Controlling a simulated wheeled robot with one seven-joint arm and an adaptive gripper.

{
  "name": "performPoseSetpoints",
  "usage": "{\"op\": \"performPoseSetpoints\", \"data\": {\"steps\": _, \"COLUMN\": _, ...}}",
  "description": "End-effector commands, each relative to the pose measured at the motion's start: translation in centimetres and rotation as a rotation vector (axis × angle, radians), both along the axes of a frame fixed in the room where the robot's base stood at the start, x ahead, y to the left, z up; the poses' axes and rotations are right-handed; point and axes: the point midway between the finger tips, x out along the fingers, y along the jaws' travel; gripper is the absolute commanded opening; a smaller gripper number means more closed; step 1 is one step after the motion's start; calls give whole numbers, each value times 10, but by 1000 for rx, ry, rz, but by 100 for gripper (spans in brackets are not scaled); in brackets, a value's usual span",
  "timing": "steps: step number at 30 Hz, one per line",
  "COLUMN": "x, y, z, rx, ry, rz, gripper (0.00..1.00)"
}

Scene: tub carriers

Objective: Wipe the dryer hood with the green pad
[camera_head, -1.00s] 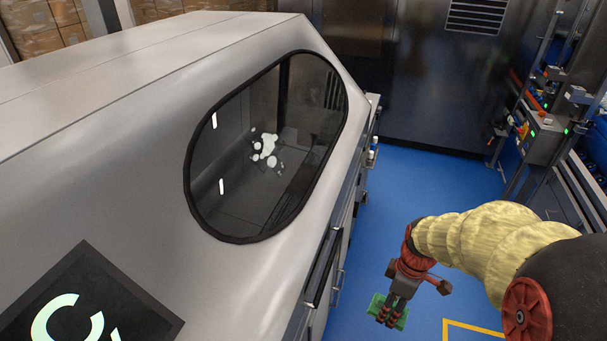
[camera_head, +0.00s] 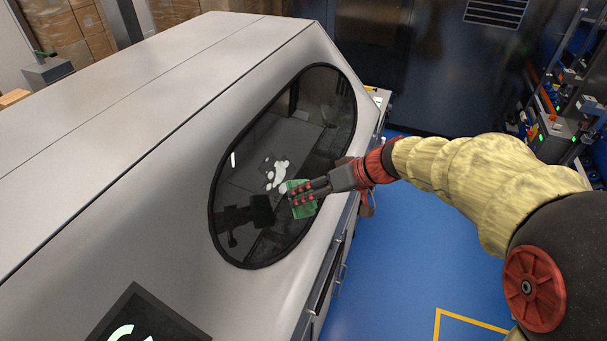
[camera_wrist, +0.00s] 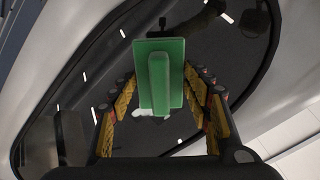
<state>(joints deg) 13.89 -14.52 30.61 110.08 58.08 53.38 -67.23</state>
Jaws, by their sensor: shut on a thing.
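The dryer hood (camera_head: 130,170) is a large grey sloped casing with a dark oval window (camera_head: 255,150) in its side. White foamy spots (camera_head: 279,173) show on the window. My gripper (camera_head: 303,195) is shut on the green pad (camera_head: 291,187) in front of the window, just right of the spots. In the wrist view the pad (camera_wrist: 176,70) sits between the gripper fingers (camera_wrist: 160,115) with the dark window behind it. White patches show partly behind the pad there. I cannot tell whether the pad touches the window.
Cardboard boxes (camera_head: 68,30) stand at the back left. A rack with a control box (camera_head: 556,135) stands at the right. Blue floor (camera_head: 400,270) with a yellow line is clear beside the hood. Handles run along the hood's lower side.

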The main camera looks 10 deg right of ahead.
Motion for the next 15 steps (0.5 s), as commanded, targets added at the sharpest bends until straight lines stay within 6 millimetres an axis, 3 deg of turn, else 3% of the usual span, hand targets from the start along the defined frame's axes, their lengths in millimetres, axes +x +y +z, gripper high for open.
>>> {"op": "performPoseSetpoints", "data": {"steps": 1, "x": 3, "y": 5, "z": 11, "rx": 11, "ry": -7, "rz": -4, "gripper": 28}}
{"op": "performPoseSetpoints", "data": {"steps": 6, "x": 9, "y": 12, "z": 21, "rx": 31, "ry": -18, "rz": -16, "gripper": 28}}
{"op": "performPoseSetpoints", "data": {"steps": 15, "x": 18, "y": 26, "z": 5, "rx": 31, "ry": -18, "rz": -15, "gripper": 28}}
